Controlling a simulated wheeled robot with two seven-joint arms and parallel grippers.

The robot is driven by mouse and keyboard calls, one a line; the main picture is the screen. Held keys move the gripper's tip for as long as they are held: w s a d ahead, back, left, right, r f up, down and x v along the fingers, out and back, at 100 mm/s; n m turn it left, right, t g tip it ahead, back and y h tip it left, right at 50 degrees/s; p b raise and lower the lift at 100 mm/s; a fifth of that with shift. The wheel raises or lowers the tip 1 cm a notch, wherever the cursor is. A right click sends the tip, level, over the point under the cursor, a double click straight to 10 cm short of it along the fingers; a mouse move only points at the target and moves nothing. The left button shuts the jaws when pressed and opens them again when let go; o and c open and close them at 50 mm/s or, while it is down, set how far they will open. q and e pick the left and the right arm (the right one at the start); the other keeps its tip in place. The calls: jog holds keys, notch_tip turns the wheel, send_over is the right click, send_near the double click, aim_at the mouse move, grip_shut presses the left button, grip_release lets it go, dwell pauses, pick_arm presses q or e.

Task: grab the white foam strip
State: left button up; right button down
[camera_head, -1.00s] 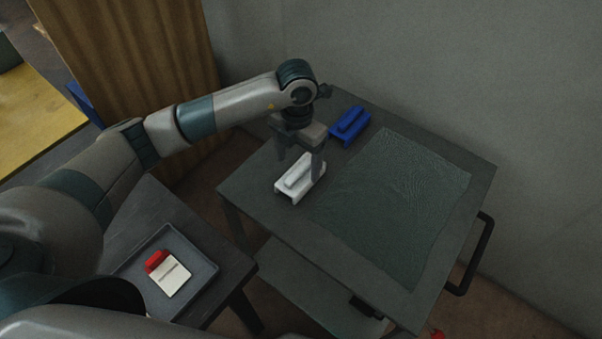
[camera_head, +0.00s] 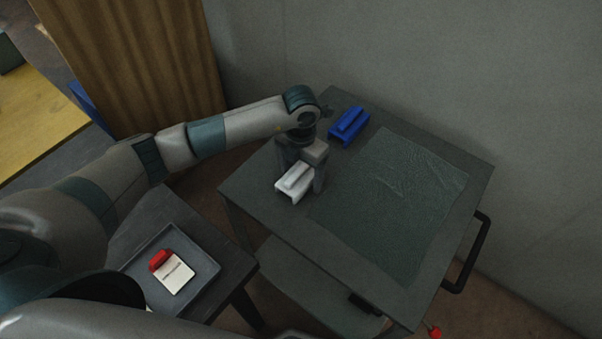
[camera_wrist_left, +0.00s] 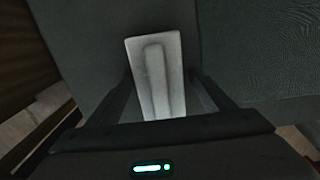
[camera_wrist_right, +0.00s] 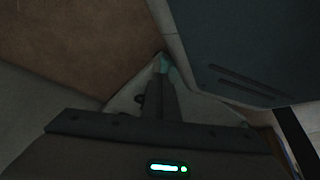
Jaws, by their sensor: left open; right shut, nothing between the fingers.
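The white foam strip (camera_head: 294,184) sits on the left part of the dark table, with a raised ridge along its top. In the left wrist view the white strip (camera_wrist_left: 156,75) lies between the two fingers. My left gripper (camera_head: 302,180) is low at the strip, pointing down, with its fingers open on either side of it; contact cannot be told. In the left wrist view the left gripper (camera_wrist_left: 160,92) shows a wide gap. My right gripper (camera_wrist_right: 163,72) is shut and empty in the right wrist view, away from the strip.
A blue piece (camera_head: 348,125) of similar shape stands at the table's back. A textured dark mat (camera_head: 390,210) covers the table's (camera_head: 250,200) right part. A tray (camera_head: 208,268) with a red-and-white item (camera_head: 172,272) sits on a lower side table.

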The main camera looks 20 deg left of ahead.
aim_at(302, 168)
pick_arm(q)
jog(key=c, duration=1.1)
pick_arm(e)
jog(key=shift+w+a+r, duration=0.1)
jog(key=shift+w+a, duration=0.05)
jog(key=shift+w, duration=0.2)
